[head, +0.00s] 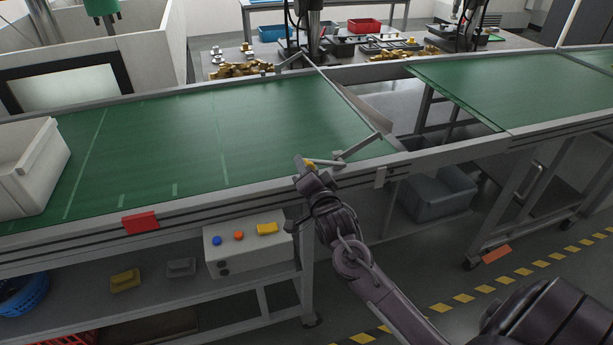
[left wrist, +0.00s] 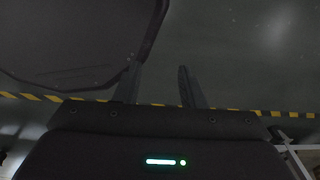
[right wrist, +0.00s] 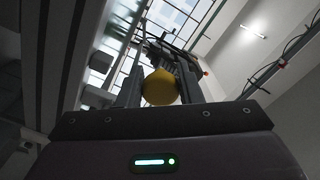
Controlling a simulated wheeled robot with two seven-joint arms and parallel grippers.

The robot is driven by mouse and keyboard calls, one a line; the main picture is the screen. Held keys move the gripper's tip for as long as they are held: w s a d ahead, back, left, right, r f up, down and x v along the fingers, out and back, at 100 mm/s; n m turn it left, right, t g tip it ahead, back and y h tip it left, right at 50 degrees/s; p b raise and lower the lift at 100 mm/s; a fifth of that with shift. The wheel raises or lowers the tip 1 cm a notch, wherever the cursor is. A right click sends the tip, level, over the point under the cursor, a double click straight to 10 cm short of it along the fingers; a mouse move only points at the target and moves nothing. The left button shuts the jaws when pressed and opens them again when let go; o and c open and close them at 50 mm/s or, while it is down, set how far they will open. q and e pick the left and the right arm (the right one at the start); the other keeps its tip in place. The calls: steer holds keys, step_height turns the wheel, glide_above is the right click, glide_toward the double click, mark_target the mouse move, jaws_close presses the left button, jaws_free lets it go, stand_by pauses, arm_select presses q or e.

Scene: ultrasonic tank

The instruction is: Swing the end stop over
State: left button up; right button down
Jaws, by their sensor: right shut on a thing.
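The end stop (head: 347,97) is a thin grey bar lying across the right end of the green conveyor belt (head: 200,140). A jointed grey link (head: 358,147) runs from its near end towards the near rail. My right gripper (head: 306,167) is at the near rail, shut on a yellow knob at the left end of this link. The yellow knob (right wrist: 159,88) shows between the fingers in the right wrist view. My left gripper (left wrist: 160,88) shows only in its own wrist view, its fingers apart with nothing between them, over dark floor.
A gap separates this belt from a second green belt (head: 500,85) at the right. A white bin (head: 28,170) stands on the belt's left end. A control box (head: 245,248) with buttons sits below the near rail. A grey-blue tub (head: 440,195) stands under the gap.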

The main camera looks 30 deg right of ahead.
steer(key=r+m+p, duration=0.1)
steer(key=d+r+m+p, duration=0.1)
steer(key=d+r+m, duration=0.1)
steer(key=r, duration=0.1)
steer(key=shift+s+m+p, duration=0.25)
steer(key=shift+m+p, duration=0.15)
steer(key=d+r+m+p, duration=0.1)
steer(key=d+m+p, duration=0.1)
steer(key=m, duration=0.1)
steer(key=shift+s+r, duration=0.25)
steer(key=shift+r, duration=0.2)
steer(key=c, duration=1.3)
jaws_free()
steer(key=shift+o, duration=1.2)
steer(key=shift+d, duration=0.2)
